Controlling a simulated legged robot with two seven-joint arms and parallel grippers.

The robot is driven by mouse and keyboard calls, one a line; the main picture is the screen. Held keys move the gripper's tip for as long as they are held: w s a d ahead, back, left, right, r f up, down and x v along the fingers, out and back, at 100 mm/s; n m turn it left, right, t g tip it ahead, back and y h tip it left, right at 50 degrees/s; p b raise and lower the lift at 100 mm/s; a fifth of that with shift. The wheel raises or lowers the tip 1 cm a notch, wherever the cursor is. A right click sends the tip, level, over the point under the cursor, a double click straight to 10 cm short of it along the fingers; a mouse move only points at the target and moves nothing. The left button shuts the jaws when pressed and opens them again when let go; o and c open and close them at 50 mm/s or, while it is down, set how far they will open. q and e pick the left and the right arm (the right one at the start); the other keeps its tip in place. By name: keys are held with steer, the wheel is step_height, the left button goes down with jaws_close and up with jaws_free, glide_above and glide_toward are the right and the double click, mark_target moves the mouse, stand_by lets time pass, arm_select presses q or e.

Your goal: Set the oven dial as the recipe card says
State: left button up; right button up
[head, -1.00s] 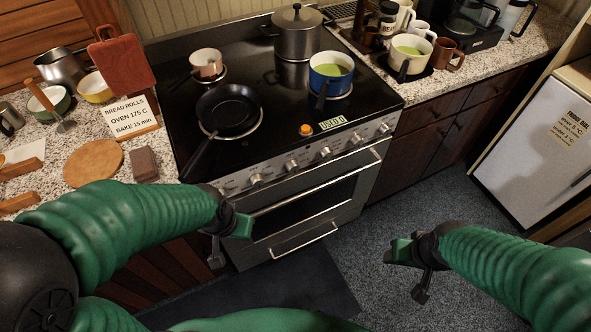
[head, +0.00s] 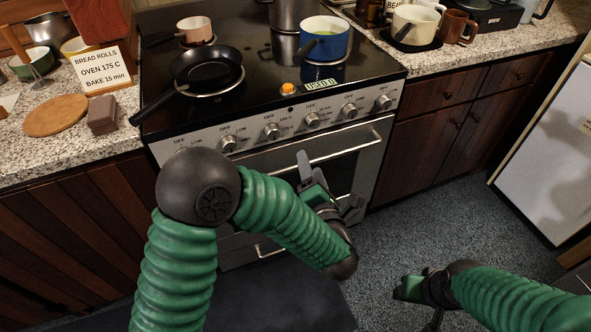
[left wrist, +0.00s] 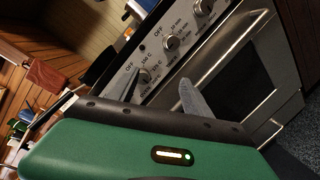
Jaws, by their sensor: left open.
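The recipe card (head: 100,70) stands on the left counter and reads "BREAD ROLLS, OVEN 175 C, BAKE 15 min". The oven (head: 345,150) has a row of several knobs on its front panel, among them knobs (head: 271,130) and (head: 312,119). In the left wrist view a knob (left wrist: 145,75) with OFF and temperature marks lies just beyond my fingers; its exact setting is too small to read. My left gripper (head: 328,182) is open and empty in front of the oven door, below the knobs, touching none. My right gripper (head: 422,300) looks open and empty, low over the floor at right.
A black pan (head: 207,70), a pink pot (head: 196,30) and a blue pot (head: 325,40) stand on the stove. The pan's handle juts over the front left edge. An orange timer-like button (head: 287,89) sits by a small display.

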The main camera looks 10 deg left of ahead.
arm_select(q)
steer(key=s+a+f+n+y+b, duration=0.1)
steer(key=s+a+f+n+y, duration=0.15)
steer(key=n, duration=0.25)
steer(key=g+y+b, duration=0.1)
glide_toward(275, 136)
steer(key=x, duration=0.4)
steer(key=shift+w+d, duration=0.1)
steer(key=shift+w, duration=0.05)
steer(key=x, duration=0.2)
steer(key=b+x, duration=0.1)
steer(key=x, duration=0.2)
steer(key=shift+a, duration=0.35)
steer(key=shift+d+r, duration=0.1)
steer(key=shift+d, duration=0.15)
steer(key=shift+c, duration=1.3)
jaws_close()
arm_select(e)
steer(key=f, duration=0.4)
steer(key=shift+s+a+f, duration=0.2)
steer(key=shift+s+a, duration=0.05)
